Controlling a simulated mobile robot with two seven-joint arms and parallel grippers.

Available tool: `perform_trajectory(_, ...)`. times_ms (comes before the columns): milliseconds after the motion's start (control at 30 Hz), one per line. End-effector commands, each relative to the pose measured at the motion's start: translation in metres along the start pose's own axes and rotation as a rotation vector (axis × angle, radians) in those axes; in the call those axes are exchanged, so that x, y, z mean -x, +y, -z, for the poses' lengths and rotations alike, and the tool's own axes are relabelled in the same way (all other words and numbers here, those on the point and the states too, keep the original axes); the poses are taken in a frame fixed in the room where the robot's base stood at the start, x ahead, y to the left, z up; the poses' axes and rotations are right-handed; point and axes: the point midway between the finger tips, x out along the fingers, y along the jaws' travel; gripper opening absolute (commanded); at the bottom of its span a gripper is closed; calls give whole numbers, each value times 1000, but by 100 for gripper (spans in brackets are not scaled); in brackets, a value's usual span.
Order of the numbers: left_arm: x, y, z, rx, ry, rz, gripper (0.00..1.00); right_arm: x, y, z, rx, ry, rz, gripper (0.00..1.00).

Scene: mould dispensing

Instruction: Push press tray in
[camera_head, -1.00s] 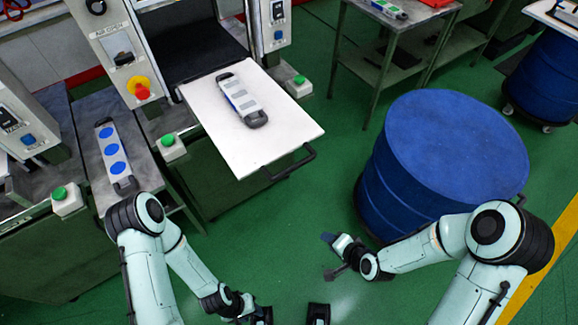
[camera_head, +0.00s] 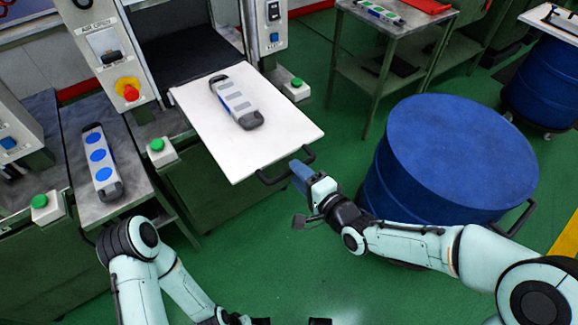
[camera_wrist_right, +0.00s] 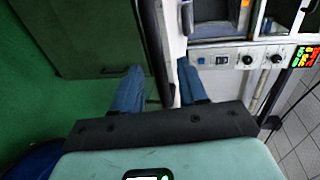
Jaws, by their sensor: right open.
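The white press tray (camera_head: 285,132) sticks out from the press opening, level, with a dark-ended mould (camera_head: 237,100) lying on it. A black bar handle (camera_head: 275,179) is on its front edge. My right gripper (camera_head: 301,176) is at the right end of this handle, its blue fingers open. In the right wrist view, the open gripper (camera_wrist_right: 160,88) has its fingers on either side of the dark handle bar (camera_wrist_right: 155,45); I cannot tell if they touch it. My left arm is at the bottom left, its gripper end largely cut off by the frame edge.
A large blue drum (camera_head: 455,160) stands close to my right arm. A side table (camera_head: 135,185) at the left carries a mould with blue discs (camera_head: 101,160). Green button boxes (camera_head: 161,151) flank the tray. Green floor is open in front.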

Motion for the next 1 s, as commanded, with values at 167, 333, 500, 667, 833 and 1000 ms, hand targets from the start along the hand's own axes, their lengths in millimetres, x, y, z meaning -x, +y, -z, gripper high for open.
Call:
perform_trajectory(167, -2, 0, 1, -1, 4, -1, 43, -31, 0, 0, -1, -2, 0, 42)
perform_trajectory(333, -2, 0, 2, -1, 5, -1, 43, -46, 0, 0, 1, -1, -1, 42)
perform_trajectory(500, -2, 0, 2, -1, 5, -1, 43, -49, 0, 0, 1, 0, -1, 42)
perform_trajectory(667, -2, 0, 2, -1, 5, -1, 43, -49, 0, 0, 1, 1, -1, 42)
perform_trajectory(833, -2, 0, 2, -1, 5, -1, 43, -49, 1, 0, 0, 0, -4, 0)
perform_trajectory(1000, -2, 0, 2, -1, 5, -1, 43, -49, 2, 0, 0, 0, -7, 0)
